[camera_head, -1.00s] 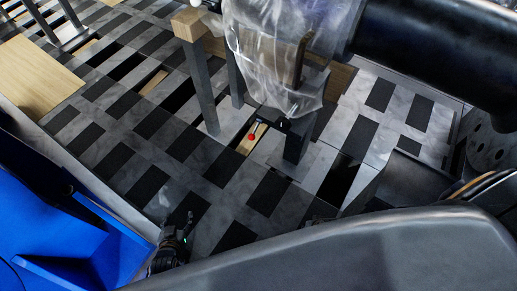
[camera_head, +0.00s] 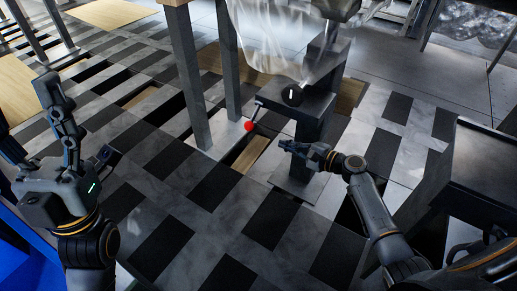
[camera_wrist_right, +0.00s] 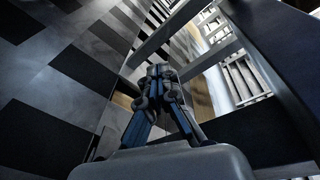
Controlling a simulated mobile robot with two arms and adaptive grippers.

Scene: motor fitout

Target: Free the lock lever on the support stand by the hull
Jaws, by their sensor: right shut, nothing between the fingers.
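The lock lever, a thin dark rod with a red ball knob (camera_head: 249,126), sticks out to the left from the support stand (camera_head: 311,130). The stand is a dark upright on a flat foot with a round black part near its top. My right gripper (camera_head: 284,145) is shut and empty. In the head view it appears in front of the stand's post, right of and below the knob; I cannot tell whether it touches the stand. Its closed fingers also show in the right wrist view (camera_wrist_right: 160,72). My left gripper (camera_head: 80,118) looks open and empty, well left of the stand.
A translucent plastic sheet (camera_head: 290,38) hangs above the stand. Grey table legs (camera_head: 188,80) stand just left of the knob. A dark grey box-like surface (camera_head: 485,165) is at right. The checkered floor (camera_head: 180,195) is clear between my arms.

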